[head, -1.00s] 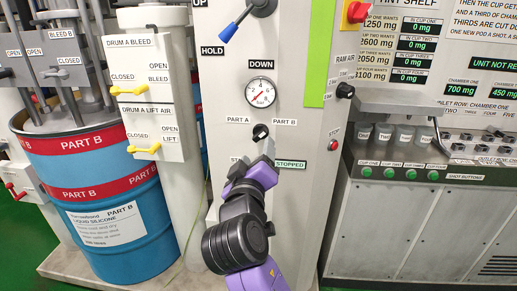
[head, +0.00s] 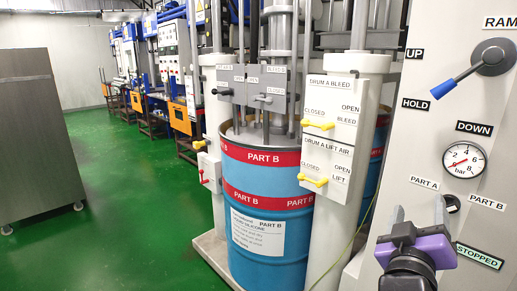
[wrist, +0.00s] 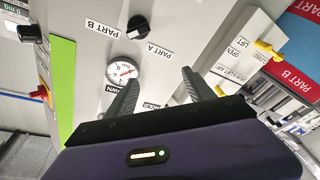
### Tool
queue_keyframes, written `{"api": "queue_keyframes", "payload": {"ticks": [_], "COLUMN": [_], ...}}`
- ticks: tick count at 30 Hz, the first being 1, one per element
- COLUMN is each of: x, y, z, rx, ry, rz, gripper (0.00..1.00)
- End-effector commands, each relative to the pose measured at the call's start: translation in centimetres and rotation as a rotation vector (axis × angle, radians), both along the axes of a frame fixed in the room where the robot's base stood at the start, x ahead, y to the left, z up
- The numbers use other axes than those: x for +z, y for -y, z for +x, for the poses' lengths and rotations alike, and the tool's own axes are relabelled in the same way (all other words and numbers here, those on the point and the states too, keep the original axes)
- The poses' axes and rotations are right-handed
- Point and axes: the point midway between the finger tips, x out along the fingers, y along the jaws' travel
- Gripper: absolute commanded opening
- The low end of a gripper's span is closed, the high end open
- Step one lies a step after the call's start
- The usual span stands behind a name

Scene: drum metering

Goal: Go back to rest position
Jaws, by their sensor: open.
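My gripper (head: 397,215) is at the lower right of the head view, in front of the grey control panel (head: 405,135). Its purple wrist points at the panel. In the wrist view my gripper (wrist: 160,78) has its two dark fingers spread, with nothing between them. The black PART A / PART B selector knob (head: 451,203) is just right of the gripper in the head view. In the wrist view, which is upside down, the knob (wrist: 139,27) lies beyond the fingertips, apart from them. The pressure gauge (head: 464,160) is above the knob in the head view.
A blue PART B drum (head: 262,190) stands left of the panel. Yellow bleed and lift handles (head: 318,125) stick out between them. A blue-handled lever (head: 472,72) is at the upper right. A grey cabinet (head: 35,135) stands far left, with open green floor (head: 125,200) between.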

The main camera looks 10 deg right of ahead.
Motion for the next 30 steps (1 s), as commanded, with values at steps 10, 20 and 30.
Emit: {"api": "queue_keyframes", "payload": {"ticks": [10, 20, 30], "x": [-4.9, -11.1, -14.4], "y": [-7.8, -13.4, -15.2], "z": [-2.1, -11.2, -22.6], "rx": [0.393, 0.671, 0.754], "ry": [0.086, 0.116, 0.110], "rz": [0.051, 0.256, 0.523], "gripper": [0.62, 0.62, 0.62]}}
